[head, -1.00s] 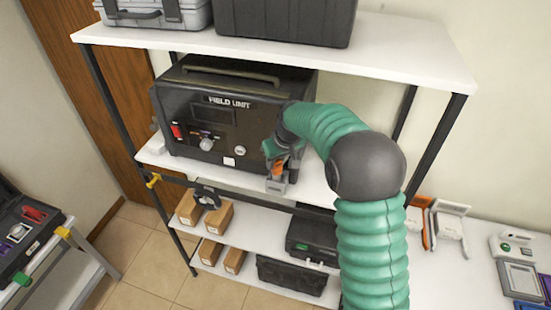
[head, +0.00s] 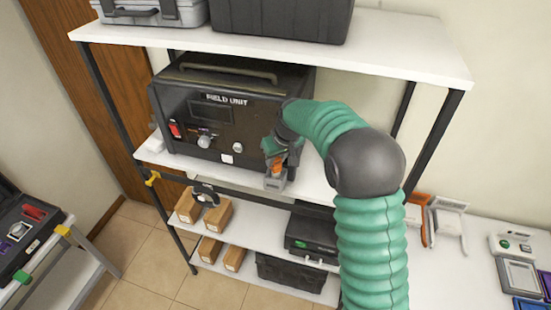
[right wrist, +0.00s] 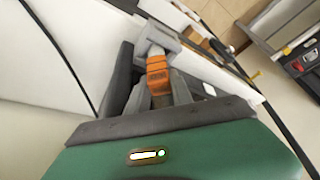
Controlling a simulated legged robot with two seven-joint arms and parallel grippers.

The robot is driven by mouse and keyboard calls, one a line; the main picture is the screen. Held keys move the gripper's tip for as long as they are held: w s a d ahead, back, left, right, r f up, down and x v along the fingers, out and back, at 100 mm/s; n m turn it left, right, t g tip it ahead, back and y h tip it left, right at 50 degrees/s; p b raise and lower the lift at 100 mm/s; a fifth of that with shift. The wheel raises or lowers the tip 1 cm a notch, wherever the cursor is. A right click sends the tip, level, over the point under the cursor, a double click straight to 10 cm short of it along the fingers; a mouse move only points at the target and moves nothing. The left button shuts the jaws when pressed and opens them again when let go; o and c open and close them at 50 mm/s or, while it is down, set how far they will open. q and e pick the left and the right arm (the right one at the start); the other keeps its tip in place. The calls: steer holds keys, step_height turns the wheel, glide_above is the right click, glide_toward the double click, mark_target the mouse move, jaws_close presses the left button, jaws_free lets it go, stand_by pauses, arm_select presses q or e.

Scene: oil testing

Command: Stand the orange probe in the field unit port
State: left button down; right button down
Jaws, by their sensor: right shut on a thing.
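The black field unit (head: 225,112) stands on the middle shelf in the head view, its labelled front facing me. My right gripper (head: 279,160) is in front of its lower right side, near the shelf's front edge. It is shut on the orange probe (head: 278,168), which shows as a small orange patch. In the right wrist view the probe (right wrist: 158,72) is between the fingers, and its far end meets a grey block (right wrist: 157,38). The grey block also shows below the gripper in the head view (head: 274,184). I cannot tell whether the probe is inside it. My left gripper is not in view.
The upper shelf (head: 390,55) with cases is overhead. Cardboard boxes (head: 217,217) and dark cases (head: 311,236) fill the lower shelves. A white bench (head: 430,275) with devices is at the right, and an open case (head: 22,235) at the left.

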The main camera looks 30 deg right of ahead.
steer(key=shift+w+a, duration=0.15)
steer(key=shift+w, duration=0.05)
steer(key=shift+f, duration=0.1)
stand_by(0.4)
steer(key=shift+r+p, duration=0.55)
steer(key=shift+r, duration=0.3)
steer(key=shift+f, duration=0.15)
stand_by(0.9)
steer(key=shift+r+p, duration=0.4)
steer(key=shift+r, duration=0.35)
steer(key=shift+s, duration=0.1)
steer(key=shift+f, duration=0.3)
